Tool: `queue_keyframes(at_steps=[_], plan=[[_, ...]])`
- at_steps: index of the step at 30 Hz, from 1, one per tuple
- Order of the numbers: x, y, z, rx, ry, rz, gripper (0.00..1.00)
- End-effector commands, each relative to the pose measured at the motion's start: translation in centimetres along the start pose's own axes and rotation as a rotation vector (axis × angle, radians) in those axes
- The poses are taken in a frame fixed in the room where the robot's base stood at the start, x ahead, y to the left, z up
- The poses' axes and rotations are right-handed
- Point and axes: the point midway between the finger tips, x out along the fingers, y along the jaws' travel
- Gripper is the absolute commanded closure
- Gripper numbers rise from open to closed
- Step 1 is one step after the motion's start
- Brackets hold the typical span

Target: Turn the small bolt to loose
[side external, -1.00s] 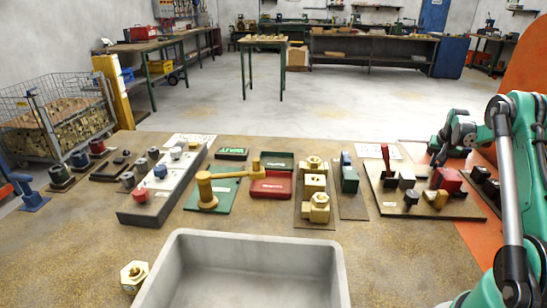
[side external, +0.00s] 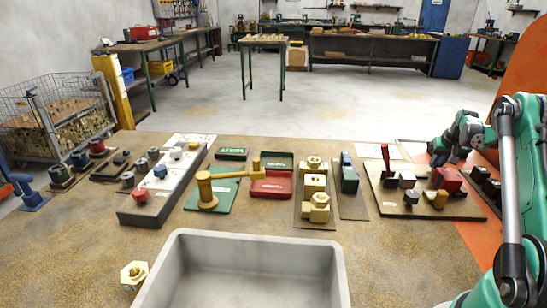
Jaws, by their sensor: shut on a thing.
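My gripper (side external: 437,158) is at the right, low behind the board that carries a red block. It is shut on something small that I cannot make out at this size. Brass fittings (side external: 315,190) with hex shapes stand in a row on a narrow plate in the middle of the bench, well left of my gripper. The right board also carries a small brass piece (side external: 440,198). I cannot tell which piece is the small bolt; it may be hidden at my gripper.
The right board (side external: 455,210) holds a red-handled lever (side external: 385,157), dark blocks and a red block (side external: 447,180) close in front of my gripper. A grey tray (side external: 340,270) fills the front middle. A loose brass nut (side external: 134,275) lies left of it.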

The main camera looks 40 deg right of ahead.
Motion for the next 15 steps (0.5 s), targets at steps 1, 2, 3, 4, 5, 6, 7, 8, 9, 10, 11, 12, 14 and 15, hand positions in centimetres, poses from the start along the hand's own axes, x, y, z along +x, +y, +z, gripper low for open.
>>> queue_keyframes(at_steps=[1, 2, 3, 4, 5, 6, 7, 8, 9, 10, 11, 12, 14, 15], plan=[[-0.02, 0.02, 0.01, 0.000, -0.001, 0.000, 1.00], [-0.02, 0.01, 0.01, 0.000, -0.001, 0.000, 1.00], [-0.02, 0.01, 0.01, 0.001, -0.001, 0.000, 0.74], [-0.02, 0.01, 0.01, 0.001, -0.001, 0.000, 0.66], [-0.01, 0.01, 0.01, 0.001, -0.001, 0.000, 0.57], [-0.01, 0.01, 0.01, 0.001, -0.001, 0.000, 0.54], [-0.01, 0.01, 0.01, 0.001, -0.001, 0.000, 0.54], [-0.01, 0.01, 0.01, 0.001, -0.001, 0.000, 0.54], [-0.01, 0.01, 0.01, 0.001, 0.000, 0.000, 0.54], [-0.01, 0.01, 0.00, 0.001, 0.000, 0.000, 0.54], [0.00, 0.01, 0.00, 0.001, 0.000, 0.000, 0.54], [0.00, 0.00, 0.00, 0.001, 0.000, 0.000, 0.54], [-0.04, 0.00, 0.00, 0.001, 0.000, 0.000, 0.54], [-0.14, 0.01, -0.01, 0.001, 0.000, 0.000, 0.54]])
